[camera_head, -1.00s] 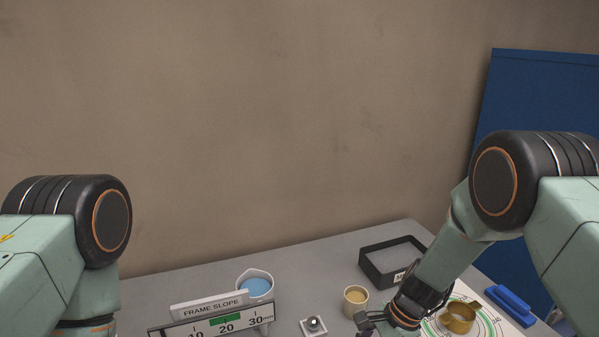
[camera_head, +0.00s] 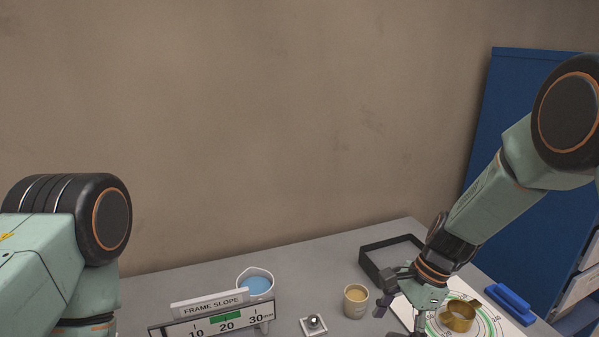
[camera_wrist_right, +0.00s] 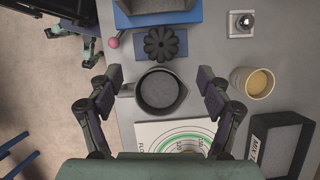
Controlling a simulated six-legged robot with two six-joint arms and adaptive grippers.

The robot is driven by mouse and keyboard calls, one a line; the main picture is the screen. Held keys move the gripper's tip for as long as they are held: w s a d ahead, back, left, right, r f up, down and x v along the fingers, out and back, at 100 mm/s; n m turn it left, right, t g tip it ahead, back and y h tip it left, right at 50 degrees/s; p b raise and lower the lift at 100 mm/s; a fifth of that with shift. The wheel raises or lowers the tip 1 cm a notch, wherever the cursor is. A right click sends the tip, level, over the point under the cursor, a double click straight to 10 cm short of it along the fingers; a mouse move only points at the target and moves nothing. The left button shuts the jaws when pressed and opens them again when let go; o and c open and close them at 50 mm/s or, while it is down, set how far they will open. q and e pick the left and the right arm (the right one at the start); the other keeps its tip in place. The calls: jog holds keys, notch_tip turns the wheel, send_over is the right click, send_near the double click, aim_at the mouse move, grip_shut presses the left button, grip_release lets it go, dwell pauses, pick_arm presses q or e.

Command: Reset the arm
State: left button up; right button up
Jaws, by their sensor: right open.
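My right arm comes in from the right in the head view, and its gripper (camera_head: 400,310) is low over the table beside the round-scale sheet. In the right wrist view the gripper (camera_wrist_right: 161,80) has its two fingers spread wide, with nothing between them at their height. A dark round pan (camera_wrist_right: 160,91) with a side handle lies below, in line with the gap. My left arm's gripper is out of the picture; only upper links show at the left.
The scale sheet (camera_head: 484,313) bears a brass cup (camera_head: 458,316). Nearby are a tan-filled cup (camera_head: 356,301), a black-framed tray (camera_head: 371,262), a blue block (camera_head: 510,303), a silver knob (camera_head: 314,323) and the frame slope gauge (camera_head: 215,312). A dark lobed part (camera_wrist_right: 161,44) lies beyond the pan.

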jog(key=x, duration=1)
jog(key=shift+f, duration=0.1)
jog(key=shift+w+r+m, duration=0.1)
jog(key=shift+r+m, duration=0.1)
jog(key=shift+m, duration=0.3)
jog(key=shift+m+t+p, duration=0.4)
jog(key=shift+m+t, duration=0.3)
jog(key=shift+m, duration=1.1)
jog(key=shift+m+t+b, duration=0.5)
jog(key=shift+m+b, duration=0.05)
jog(key=shift+m, duration=0.25)
jog(key=r+n, duration=0.2)
jog(key=n, duration=0.1)
jog(key=s+d+r+n+g+h, duration=0.1)
jog(key=r+n, duration=0.1)
jog(key=r, duration=0.1)
jog(key=r+n+p, duration=0.1)
jog(key=r+n, duration=0.2)
jog(key=shift+s+d+r+n+h, duration=0.25)
jog(key=shift+d+n+h, duration=0.05)
jog(key=shift+d, duration=0.1)
jog(key=shift+w+a+r+n+h, duration=0.2)
jog(key=shift+r+n+h, duration=0.2)
jog(key=shift+n, duration=0.45)
jog(key=shift+w+a+r+n+h, duration=0.25)
jog(key=shift+r+n+h, duration=0.15)
jog(key=shift+n, duration=0.5)
jog(key=shift+w+a+r+n+h, duration=0.2)
jog(key=shift+r+n+h, duration=0.2)
jog(key=shift+n, duration=0.45)
